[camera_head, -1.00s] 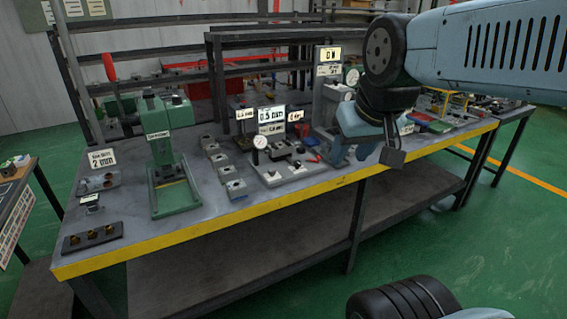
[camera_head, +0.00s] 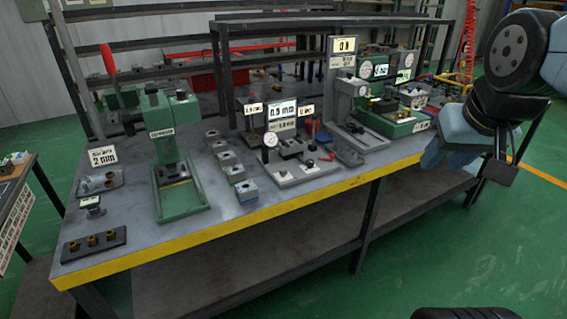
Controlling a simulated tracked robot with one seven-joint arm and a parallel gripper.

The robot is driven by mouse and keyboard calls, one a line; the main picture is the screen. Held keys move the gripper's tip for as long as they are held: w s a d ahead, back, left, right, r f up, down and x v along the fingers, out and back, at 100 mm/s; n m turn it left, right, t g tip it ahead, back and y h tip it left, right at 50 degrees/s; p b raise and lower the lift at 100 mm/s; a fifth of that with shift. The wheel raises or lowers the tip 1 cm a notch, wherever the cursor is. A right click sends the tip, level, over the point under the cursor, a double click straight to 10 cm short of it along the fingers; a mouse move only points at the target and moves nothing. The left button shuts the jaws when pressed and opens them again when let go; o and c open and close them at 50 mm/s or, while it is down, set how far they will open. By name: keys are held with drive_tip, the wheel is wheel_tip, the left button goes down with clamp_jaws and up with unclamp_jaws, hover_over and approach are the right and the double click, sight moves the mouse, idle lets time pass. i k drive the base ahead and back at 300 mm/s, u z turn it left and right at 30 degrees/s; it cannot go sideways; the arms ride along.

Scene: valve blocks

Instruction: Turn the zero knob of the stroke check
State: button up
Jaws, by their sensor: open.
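A grey fixture (camera_head: 300,172) with a round white dial gauge (camera_head: 270,140) stands at the middle of the bench, under a sign reading 0.5 mm (camera_head: 282,109). It has small black knobs on top. Its labels are too small for me to tell whether it is the stroke check or which knob is the zero knob. My gripper (camera_head: 484,178) hangs at the right, in front of the bench's yellow front edge, open and empty. It is well apart from the fixture and touches nothing that I can see.
A grey stand with a 0 N display (camera_head: 343,46) and a green machine (camera_head: 388,118) stand right of the fixture. Several grey blocks (camera_head: 233,172) and a green press (camera_head: 178,160) stand left. The bench front (camera_head: 250,226) is clear.

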sight(282, 171)
drive_tip(key=z, duration=0.1)
drive_tip(key=i, duration=1)
drive_tip(key=u, duration=0.1)
